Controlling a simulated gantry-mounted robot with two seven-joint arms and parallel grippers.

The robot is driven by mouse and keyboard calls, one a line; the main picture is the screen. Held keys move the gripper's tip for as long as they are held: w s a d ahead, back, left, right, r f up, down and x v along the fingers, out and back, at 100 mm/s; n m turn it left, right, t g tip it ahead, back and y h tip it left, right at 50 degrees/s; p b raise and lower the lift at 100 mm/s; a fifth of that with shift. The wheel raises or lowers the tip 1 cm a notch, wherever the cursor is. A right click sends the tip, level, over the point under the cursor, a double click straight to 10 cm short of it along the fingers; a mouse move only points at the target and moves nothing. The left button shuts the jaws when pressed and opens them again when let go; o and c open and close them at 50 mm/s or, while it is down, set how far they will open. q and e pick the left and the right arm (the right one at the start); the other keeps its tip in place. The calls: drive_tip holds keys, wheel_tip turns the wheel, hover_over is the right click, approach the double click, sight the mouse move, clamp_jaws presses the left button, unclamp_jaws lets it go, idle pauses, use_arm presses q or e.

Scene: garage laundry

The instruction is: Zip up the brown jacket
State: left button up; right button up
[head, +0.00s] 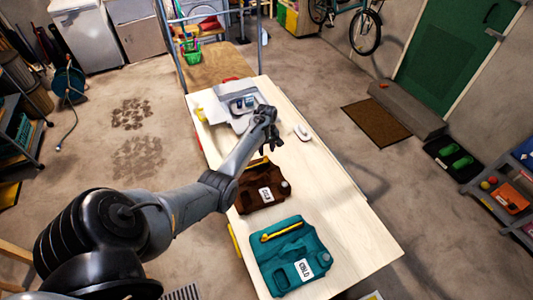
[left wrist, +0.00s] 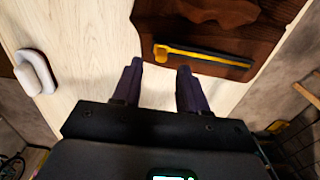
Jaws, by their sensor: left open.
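The brown jacket (head: 260,196) lies flat on the wooden table, with a white label and a pale round spot. A yellow and black zipper strip (head: 257,162) runs along its far edge, partly hidden by my arm. In the left wrist view the brown jacket (left wrist: 205,28) fills the top, and the zipper strip (left wrist: 205,56) has a yellow end at left. My left gripper (head: 270,147) is open and empty, above the table just beyond the jacket. In the left wrist view its fingertips (left wrist: 160,68) are apart, just short of the strip. My right gripper is out of view.
A teal jacket (head: 280,252) with a yellow strip lies nearer on the table. A small white object (head: 302,132) lies right of my gripper.

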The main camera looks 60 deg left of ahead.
sight(266, 156)
use_arm(q)
wheel_tip(266, 156, up, 6)
drive_tip(key=shift+f, duration=0.1)
idle(0.6)
